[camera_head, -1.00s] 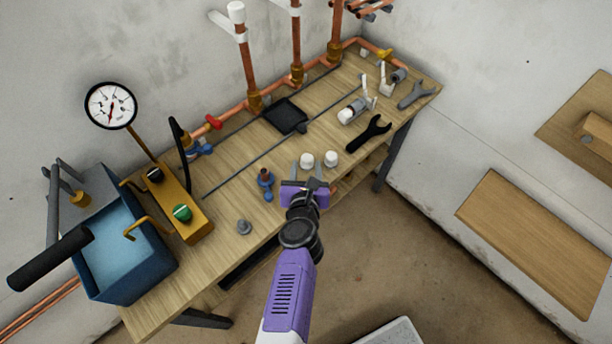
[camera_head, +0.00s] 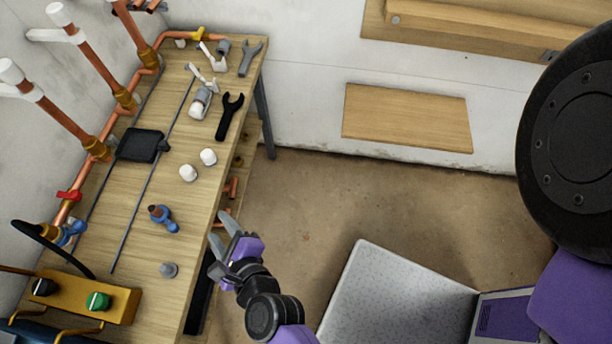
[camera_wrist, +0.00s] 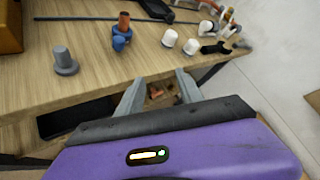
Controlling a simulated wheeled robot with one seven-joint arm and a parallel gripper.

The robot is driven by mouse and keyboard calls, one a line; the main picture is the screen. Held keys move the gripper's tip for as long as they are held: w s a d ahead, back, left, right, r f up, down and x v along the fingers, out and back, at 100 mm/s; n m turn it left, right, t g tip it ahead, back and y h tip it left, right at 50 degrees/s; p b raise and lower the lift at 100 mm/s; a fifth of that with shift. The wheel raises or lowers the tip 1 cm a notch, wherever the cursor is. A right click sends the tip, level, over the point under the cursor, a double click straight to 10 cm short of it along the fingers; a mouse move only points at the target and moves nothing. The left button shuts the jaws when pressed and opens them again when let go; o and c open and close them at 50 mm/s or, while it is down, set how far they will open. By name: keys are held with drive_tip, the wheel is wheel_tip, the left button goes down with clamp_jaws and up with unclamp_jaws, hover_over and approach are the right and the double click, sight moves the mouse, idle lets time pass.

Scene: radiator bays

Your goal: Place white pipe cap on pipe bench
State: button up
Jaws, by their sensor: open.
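Two white pipe caps stand side by side on the wooden pipe bench (camera_head: 140,215). One white cap (camera_head: 188,172) is nearer and the other white cap (camera_head: 208,156) is just beyond it, toward the bench's open edge. Both also show in the wrist view, as a left cap (camera_wrist: 169,38) and a right cap (camera_wrist: 191,46). My gripper (camera_head: 226,228) is open and empty beside the bench's open edge, apart from the caps. In the wrist view its two fingers (camera_wrist: 158,88) point at the bench edge. White caps also top the upright copper pipes, such as one cap (camera_head: 59,13).
A blue valve (camera_head: 163,218), a grey fitting (camera_head: 168,270), a black wrench (camera_head: 229,117) and a grey wrench (camera_head: 250,58) lie on the bench. A black pad (camera_head: 139,145) and thin rods lie farther in. The floor (camera_head: 320,210) beside the bench is mostly clear.

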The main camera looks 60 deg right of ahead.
drive_tip(key=s+d+r+n+y, duration=0.1)
drive_tip(key=s+r+n, duration=0.1)
drive_tip(key=s+n, duration=0.65)
drive_tip(key=s+d+r+n, duration=0.1)
drive_tip(key=s+r+n, duration=0.1)
drive_tip(key=s+n, duration=0.6)
drive_tip(key=s+d+r+n+t+y, duration=0.1)
drive_tip(key=s+d+r+n+y, duration=0.1)
drive_tip(key=r+n, duration=0.4)
drive_tip(key=s+d+r+n+t+y, duration=0.2)
drive_tip(key=s+d+r+n, duration=0.2)
drive_tip(key=n, duration=0.7)
wheel_tip(320, 180, up, 2)
drive_tip(key=shift+r, duration=0.1)
drive_tip(key=shift+d, duration=0.1)
wheel_tip(320, 180, down, 4)
drive_tip(key=b, duration=0.3)
drive_tip(key=shift+r, duration=0.2)
